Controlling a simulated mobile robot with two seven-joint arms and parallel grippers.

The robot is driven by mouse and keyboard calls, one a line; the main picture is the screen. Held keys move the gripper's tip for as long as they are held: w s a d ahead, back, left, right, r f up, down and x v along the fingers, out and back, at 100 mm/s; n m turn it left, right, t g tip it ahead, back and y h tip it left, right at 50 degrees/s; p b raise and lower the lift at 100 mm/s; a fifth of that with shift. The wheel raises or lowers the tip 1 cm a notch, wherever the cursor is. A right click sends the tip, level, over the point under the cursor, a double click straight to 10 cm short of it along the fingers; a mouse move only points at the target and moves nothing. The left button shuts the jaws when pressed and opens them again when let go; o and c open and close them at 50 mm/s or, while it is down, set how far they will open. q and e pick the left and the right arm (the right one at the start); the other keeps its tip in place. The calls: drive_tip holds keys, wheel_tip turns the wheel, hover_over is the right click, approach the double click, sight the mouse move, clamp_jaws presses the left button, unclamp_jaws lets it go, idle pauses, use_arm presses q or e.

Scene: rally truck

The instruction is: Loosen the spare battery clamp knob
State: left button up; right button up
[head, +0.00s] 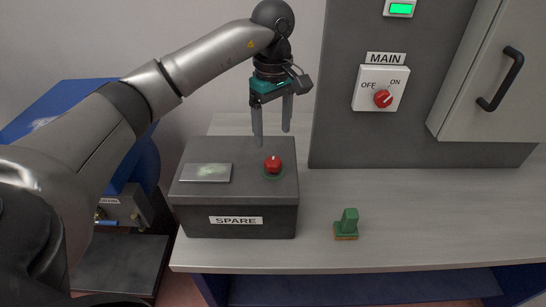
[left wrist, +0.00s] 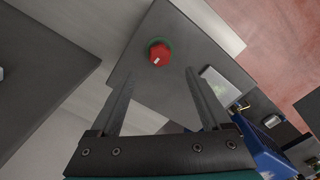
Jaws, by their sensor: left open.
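The spare battery (head: 236,221) is a dark grey box with a SPARE label, standing on the left part of the bench. Its red clamp knob (head: 273,164) sits on a green base on the right part of the box's top. The knob also shows in the left wrist view (left wrist: 159,55), with a white mark on its face, beyond the fingertips. My left gripper (head: 272,140) is open and empty, fingers pointing down, above and behind the knob, apart from it. In the left wrist view its two fingers (left wrist: 158,80) are spread wide. My right gripper is not in view.
A metallic plate (head: 206,172) lies on the box's left top. A green block-shaped object (head: 347,224) stands on the bench to the right. A grey panel holds the MAIN switch (head: 381,88), beside a handled cabinet (head: 490,75). The bench's right part (head: 440,215) is clear.

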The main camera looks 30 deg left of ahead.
sight(273, 161)
use_arm(q)
wheel_tip(273, 161, down, 9)
drive_tip(key=shift+r+p, duration=0.1)
drive_tip(key=shift+p, duration=0.2)
clamp_jaws()
idle(0.6)
